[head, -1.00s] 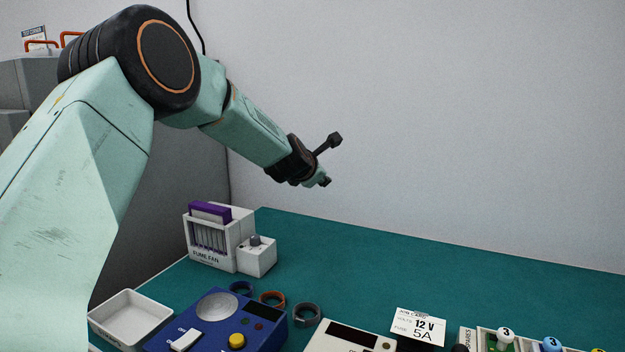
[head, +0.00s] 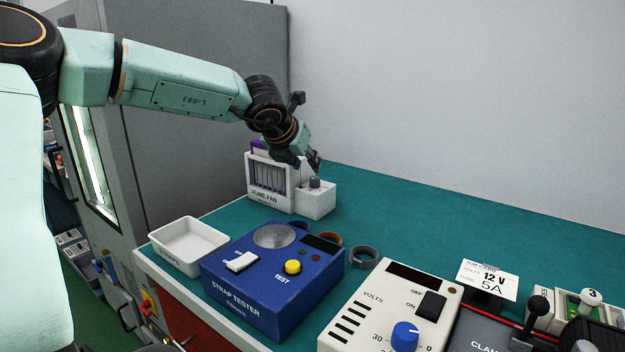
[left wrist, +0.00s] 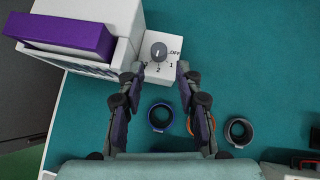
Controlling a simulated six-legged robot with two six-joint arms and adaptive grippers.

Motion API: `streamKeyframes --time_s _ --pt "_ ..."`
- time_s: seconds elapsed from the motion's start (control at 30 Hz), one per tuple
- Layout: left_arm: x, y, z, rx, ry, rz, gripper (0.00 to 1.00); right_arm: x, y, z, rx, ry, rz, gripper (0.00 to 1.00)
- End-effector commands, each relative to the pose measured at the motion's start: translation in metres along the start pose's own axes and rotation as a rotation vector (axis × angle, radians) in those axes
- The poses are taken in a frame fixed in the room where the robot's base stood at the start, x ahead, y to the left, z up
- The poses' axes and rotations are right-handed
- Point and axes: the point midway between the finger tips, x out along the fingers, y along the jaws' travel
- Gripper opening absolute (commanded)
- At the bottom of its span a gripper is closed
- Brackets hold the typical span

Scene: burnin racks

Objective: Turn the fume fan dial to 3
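The white fume fan box (head: 268,186) stands at the back left of the teal bench. Its grey dial (head: 315,182) sits on top of a small white block on its right side. The left wrist view shows the dial (left wrist: 158,51) from above, with OFF, 1 and 2 readable beside it; a 3 is not readable. My left gripper (head: 312,162) is just above the dial. In the left wrist view its two fingers (left wrist: 160,72) are apart with nothing between them, and the dial lies just beyond the tips. My right gripper is not in view.
A blue strap tester (head: 268,290), a white tray (head: 189,245) and a cream volts unit (head: 385,310) stand toward the front. Several rings, one of them grey (head: 364,257), lie behind the tester. The bench right of the fan is clear.

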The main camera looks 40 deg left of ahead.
Motion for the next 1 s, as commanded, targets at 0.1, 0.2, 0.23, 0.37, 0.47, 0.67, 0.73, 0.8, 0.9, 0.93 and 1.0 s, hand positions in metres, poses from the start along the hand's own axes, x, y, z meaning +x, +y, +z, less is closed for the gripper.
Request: streamKeyframes --time_s 0.1,0.2,0.23,0.37,0.47,0.67,0.73,0.8,0.9,0.93,1.0 --pt "0.000 0.002 -0.003 0.052 0.015 0.008 0.35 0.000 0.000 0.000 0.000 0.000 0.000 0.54" --pt "0.003 0.003 -0.003 0.069 0.015 0.010 0.35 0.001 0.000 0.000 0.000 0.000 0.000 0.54" --pt "0.005 0.003 -0.003 0.070 0.016 0.011 0.35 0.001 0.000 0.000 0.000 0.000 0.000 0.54" --pt "0.020 0.003 -0.004 0.070 0.017 0.013 0.35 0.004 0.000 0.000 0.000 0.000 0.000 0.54" --pt "0.035 0.003 -0.004 0.070 0.016 0.013 0.35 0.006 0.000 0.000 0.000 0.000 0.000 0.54" --pt "0.060 0.003 -0.004 0.071 0.016 0.013 0.35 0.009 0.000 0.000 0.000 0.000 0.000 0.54" --pt "0.067 0.003 -0.004 0.069 0.015 0.012 0.35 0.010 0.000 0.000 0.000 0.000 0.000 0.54" --pt "0.072 0.003 -0.003 0.068 0.014 0.011 0.35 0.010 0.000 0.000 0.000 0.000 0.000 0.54" --pt "0.076 0.003 -0.003 0.069 0.013 0.010 0.35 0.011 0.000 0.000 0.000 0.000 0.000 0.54" --pt "0.077 0.003 -0.003 0.069 0.012 0.010 0.35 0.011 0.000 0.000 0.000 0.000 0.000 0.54" --pt "0.078 0.003 -0.003 0.069 0.012 0.010 0.35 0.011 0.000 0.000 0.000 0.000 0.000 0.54"
